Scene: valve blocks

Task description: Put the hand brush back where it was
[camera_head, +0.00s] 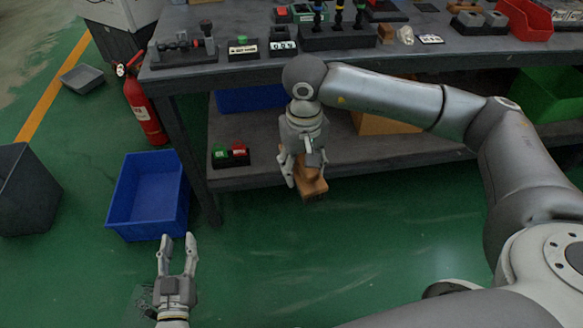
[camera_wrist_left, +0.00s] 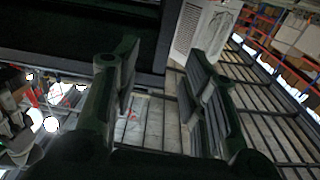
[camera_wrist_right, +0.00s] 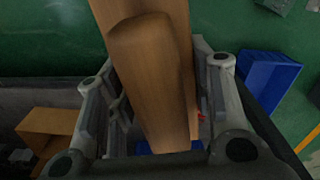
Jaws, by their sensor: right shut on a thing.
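The hand brush (camera_head: 312,184) is a brown wooden piece held in my right gripper (camera_head: 305,172), in front of the workbench's lower shelf. In the right wrist view the brush's wooden body (camera_wrist_right: 155,75) fills the space between the two fingers (camera_wrist_right: 160,105). Its bristles cannot be made out. My left gripper (camera_head: 178,245) is open and empty at the lower left of the head view, just in front of the blue bin. In the left wrist view its two fingers (camera_wrist_left: 160,85) stand apart with nothing between them.
The workbench (camera_head: 250,72) carries several blocks and a red bin (camera_head: 524,18) on top. Its lower shelf (camera_head: 230,178) holds a green-and-red button box (camera_head: 231,156). A blue bin (camera_head: 149,205), fire extinguisher (camera_head: 143,112) and grey tray (camera_head: 82,78) stand left. Green floor in front is clear.

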